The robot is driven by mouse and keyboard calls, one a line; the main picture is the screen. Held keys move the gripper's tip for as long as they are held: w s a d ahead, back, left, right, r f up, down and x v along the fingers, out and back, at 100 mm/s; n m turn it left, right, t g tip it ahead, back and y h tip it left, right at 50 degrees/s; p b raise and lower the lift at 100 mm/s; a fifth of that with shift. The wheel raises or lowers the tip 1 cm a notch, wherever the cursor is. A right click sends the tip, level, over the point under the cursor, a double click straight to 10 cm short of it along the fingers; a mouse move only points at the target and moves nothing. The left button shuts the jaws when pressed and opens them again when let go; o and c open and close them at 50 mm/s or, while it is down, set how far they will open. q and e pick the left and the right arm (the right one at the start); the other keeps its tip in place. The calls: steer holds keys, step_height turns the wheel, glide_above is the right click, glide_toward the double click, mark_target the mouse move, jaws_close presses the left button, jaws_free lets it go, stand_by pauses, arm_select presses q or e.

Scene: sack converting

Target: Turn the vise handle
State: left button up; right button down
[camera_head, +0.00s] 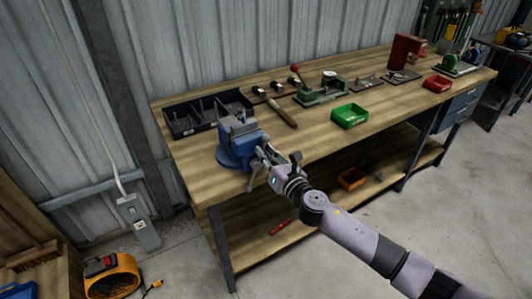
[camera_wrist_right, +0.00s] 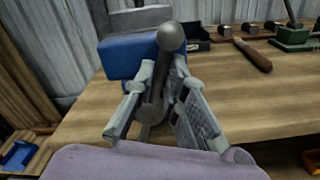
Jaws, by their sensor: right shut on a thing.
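The blue vise (camera_head: 238,148) is mounted at the front left corner of the wooden workbench, and its blue body fills the upper left of the right wrist view (camera_wrist_right: 128,58). My right gripper (camera_head: 262,158) reaches the vise's front from the right. In the wrist view my right gripper (camera_wrist_right: 160,85) has its fingers on both sides of the grey vise handle (camera_wrist_right: 158,88), shut on it. The handle's round ball end (camera_wrist_right: 170,36) sticks up past the fingers. The handle's lower part is partly hidden by the gripper. My left gripper is not in view.
An orange bin (camera_head: 352,178) sits on the lower shelf.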

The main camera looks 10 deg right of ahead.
steer(key=c, duration=1.9)
jaws_free()
steer(key=v, duration=1.2)
steer(key=shift+w+f, duration=0.1)
